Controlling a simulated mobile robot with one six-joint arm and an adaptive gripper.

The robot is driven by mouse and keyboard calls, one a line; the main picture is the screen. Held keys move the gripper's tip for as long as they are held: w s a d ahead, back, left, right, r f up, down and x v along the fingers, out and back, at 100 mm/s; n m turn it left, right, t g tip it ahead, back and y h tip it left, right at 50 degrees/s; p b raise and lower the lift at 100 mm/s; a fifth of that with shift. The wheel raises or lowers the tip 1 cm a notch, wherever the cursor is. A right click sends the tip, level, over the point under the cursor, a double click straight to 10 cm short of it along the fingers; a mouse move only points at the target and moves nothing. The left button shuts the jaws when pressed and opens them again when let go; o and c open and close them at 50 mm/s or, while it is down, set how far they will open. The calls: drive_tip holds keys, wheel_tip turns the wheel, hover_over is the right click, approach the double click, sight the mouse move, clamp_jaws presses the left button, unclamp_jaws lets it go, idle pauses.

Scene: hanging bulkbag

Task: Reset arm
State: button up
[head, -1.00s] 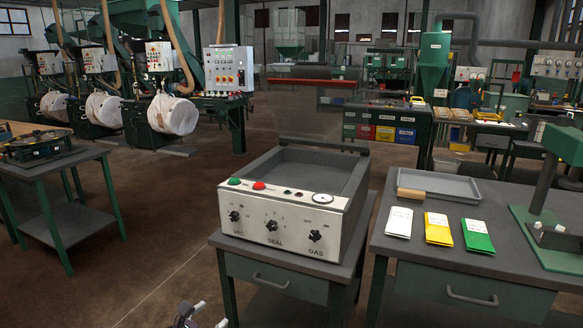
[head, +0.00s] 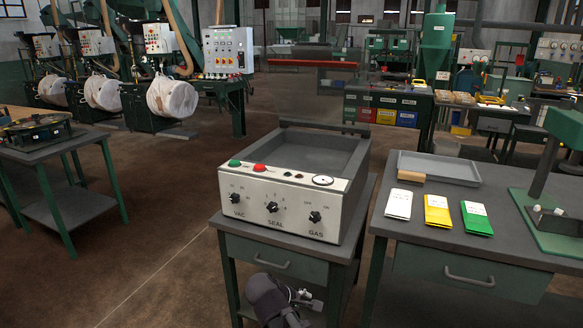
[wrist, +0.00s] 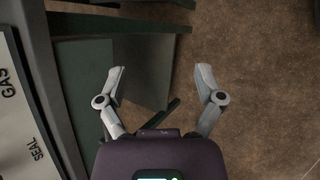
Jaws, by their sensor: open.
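My gripper (wrist: 160,85) is open and empty in the wrist view, its two grey fingers spread apart above the floor beside the sealer's table. In the head view my gripper (head: 306,300) shows at the bottom, in front of the table's drawer, with my dark wrist to its left. The vacuum sealer (head: 284,208) stands on the grey table with a green and a red button and VAC, SEAL and GAS knobs. Part of its front panel (wrist: 14,110) shows at the left of the wrist view.
A second table (head: 440,250) at the right holds a grey tray (head: 440,168), white, yellow and green packets (head: 437,215) and a green press stand (head: 545,180). Open brown floor (head: 150,250) lies left of the sealer. Bag-filling machines with white bulk bags (head: 172,97) stand at the back left.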

drive_tip(key=s+d+f+m+g+y, duration=0.2)
drive_tip(key=d+m+y, duration=0.1)
drive_tip(key=d+m, duration=0.4)
drive_tip(key=s+d+f+m+g+y, duration=0.1)
drive_tip(key=d+f+m+g+y, duration=0.1)
drive_tip(key=d+m+y, duration=0.35)
wheel_tip(320, 180, up, 26)
drive_tip(key=d+m+h+p, duration=0.1)
drive_tip(key=p, duration=2.5)
drive_tip(key=shift+r+h+p, duration=0.2)
drive_tip(key=shift+h+p, duration=0.15)
